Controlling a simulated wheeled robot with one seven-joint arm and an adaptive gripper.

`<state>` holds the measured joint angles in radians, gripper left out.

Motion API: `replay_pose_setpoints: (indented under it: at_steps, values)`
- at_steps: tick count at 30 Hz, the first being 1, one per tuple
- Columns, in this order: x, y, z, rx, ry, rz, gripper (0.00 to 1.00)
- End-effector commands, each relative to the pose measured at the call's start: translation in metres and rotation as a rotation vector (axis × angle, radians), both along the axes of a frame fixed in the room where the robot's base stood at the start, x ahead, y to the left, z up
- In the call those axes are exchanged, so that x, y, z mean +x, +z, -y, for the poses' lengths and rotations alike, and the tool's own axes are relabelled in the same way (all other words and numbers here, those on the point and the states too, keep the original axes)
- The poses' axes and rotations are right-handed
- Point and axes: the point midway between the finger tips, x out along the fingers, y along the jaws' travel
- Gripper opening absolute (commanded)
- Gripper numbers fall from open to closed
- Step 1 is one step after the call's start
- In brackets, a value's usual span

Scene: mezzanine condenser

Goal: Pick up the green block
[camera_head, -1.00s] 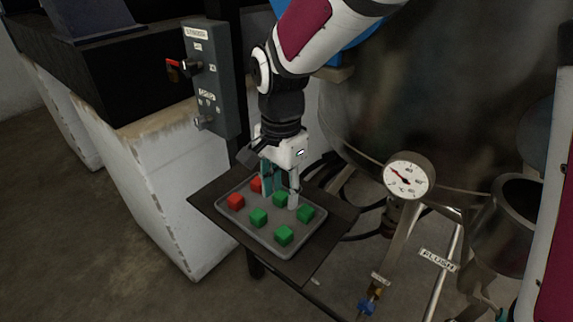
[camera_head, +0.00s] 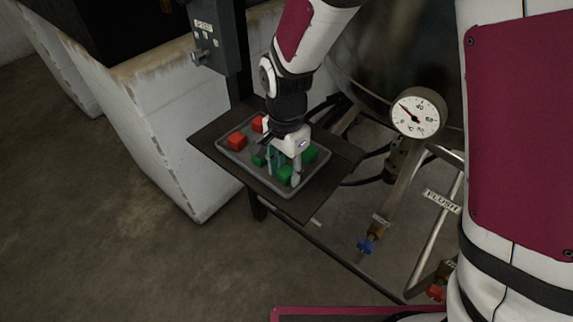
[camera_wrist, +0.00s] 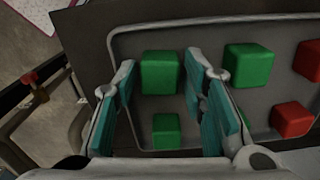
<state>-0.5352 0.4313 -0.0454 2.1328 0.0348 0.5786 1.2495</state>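In the wrist view, one green block (camera_wrist: 160,73) shows in the gap between my fingertips, and a second green block (camera_wrist: 166,130) is nearer the palm. A third green block (camera_wrist: 248,65) is outside the right finger. My gripper (camera_wrist: 163,80) is open, with teal pads on both fingers and nothing held. In the head view, my gripper (camera_head: 284,175) points down over the front part of the tray, close to the blocks.
The blocks lie in a shallow grey tray (camera_head: 291,193) on a dark stand (camera_head: 205,140). Red blocks (camera_head: 237,141) are in its left part. A pressure gauge (camera_head: 416,113) and pipes stand to the right, with a white wall (camera_head: 165,120) to the left.

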Motion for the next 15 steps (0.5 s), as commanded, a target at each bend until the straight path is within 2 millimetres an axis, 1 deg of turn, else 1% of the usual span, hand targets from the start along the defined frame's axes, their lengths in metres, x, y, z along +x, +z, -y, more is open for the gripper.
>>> replay_pose_setpoints:
  at_steps: [1,3,9,10,11,12,14,15]
  values:
    - [-0.0002,-0.0045,0.0002,-0.001,0.000,-0.002,0.38]
    - [0.0000,-0.0068,0.0000,0.000,0.000,0.000,0.38]
    - [0.0000,-0.0066,-0.0001,0.001,0.000,0.001,0.38]
    - [0.0001,-0.0066,-0.0001,0.001,0.000,0.001,0.34]
    - [-0.0001,-0.0065,-0.0001,0.001,0.000,0.001,0.27]
    - [0.0000,-0.0065,-0.0001,0.001,0.000,0.001,0.18]
    - [-0.0001,-0.0065,-0.0001,0.001,0.000,0.001,0.04]
    - [-0.0001,-0.0065,-0.0001,0.001,0.000,0.001,0.02]
